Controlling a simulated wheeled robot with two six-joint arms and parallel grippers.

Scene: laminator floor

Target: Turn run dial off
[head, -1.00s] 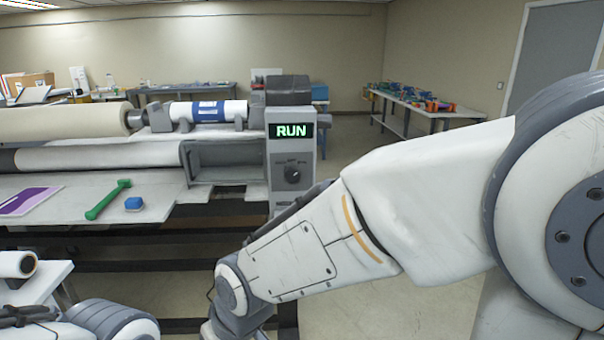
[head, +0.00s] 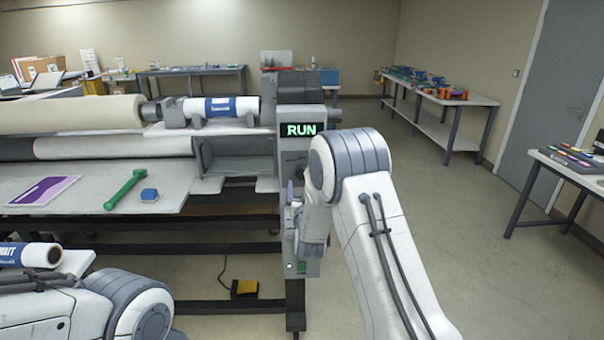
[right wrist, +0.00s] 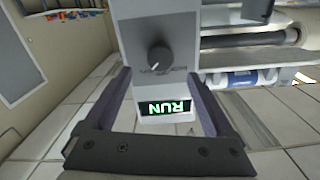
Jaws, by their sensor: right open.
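The run dial (right wrist: 160,58) is a round black knob with a pale pointer mark on the grey control panel (right wrist: 175,25). The wrist picture shows the panel upside down. A display (head: 300,130) beside the dial glows green with RUN; in the head view the dial is largely obscured near my arm. My right gripper (right wrist: 158,73) is open and empty. Its two dark fingers appear on either side of the dial in the wrist view, apart from it. In the head view my right gripper (head: 293,195) is in front of the panel, partly hidden. My left gripper is out of view.
The laminator's white bed (head: 100,185) holds a green tool (head: 124,190), a blue block (head: 149,195) and a purple sheet (head: 44,190). A yellow foot pedal (head: 244,288) lies on the floor below. Open floor lies to the right, before a side table (head: 575,170).

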